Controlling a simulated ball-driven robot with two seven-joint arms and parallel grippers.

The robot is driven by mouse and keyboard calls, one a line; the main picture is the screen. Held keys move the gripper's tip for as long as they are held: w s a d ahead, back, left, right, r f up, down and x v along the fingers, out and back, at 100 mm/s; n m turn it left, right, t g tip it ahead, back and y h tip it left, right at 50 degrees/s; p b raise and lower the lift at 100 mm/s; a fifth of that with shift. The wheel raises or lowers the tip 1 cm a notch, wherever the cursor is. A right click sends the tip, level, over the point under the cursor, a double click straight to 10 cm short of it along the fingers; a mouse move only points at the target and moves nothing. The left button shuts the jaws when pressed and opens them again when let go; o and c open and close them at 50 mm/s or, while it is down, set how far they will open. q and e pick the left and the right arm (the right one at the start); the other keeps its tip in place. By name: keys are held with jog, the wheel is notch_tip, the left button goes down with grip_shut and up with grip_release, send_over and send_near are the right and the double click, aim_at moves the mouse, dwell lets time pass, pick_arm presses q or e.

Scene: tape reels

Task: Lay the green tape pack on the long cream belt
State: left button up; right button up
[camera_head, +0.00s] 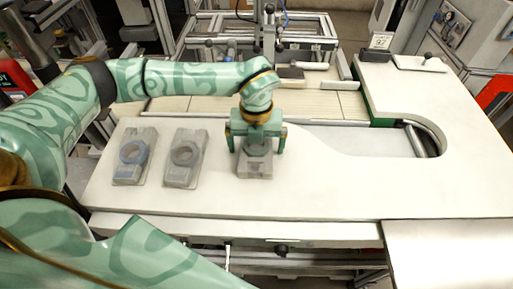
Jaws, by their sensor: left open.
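My left gripper (257,151) is open and points down over the rightmost of the grey holders (255,172) on the white table. Its fingers stand on either side of that holder's top. A tape pack there is mostly hidden by the gripper, and I cannot make out its colour; no pack shows clearly as green. The long cream belt (335,105) runs left to right behind the table, beyond the gripper. My right gripper is not in view.
Two more grey holders stand to the left, one with a bluish ring (134,152) and one with a grey ring (186,153). The white table (330,190) is clear to the right of the gripper. A dark block (290,73) and frame parts lie behind the belt.

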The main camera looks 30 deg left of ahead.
pick_arm(q)
jog(key=shift+r, duration=0.1)
jog(key=c, duration=1.1)
jog(key=shift+c, duration=0.2)
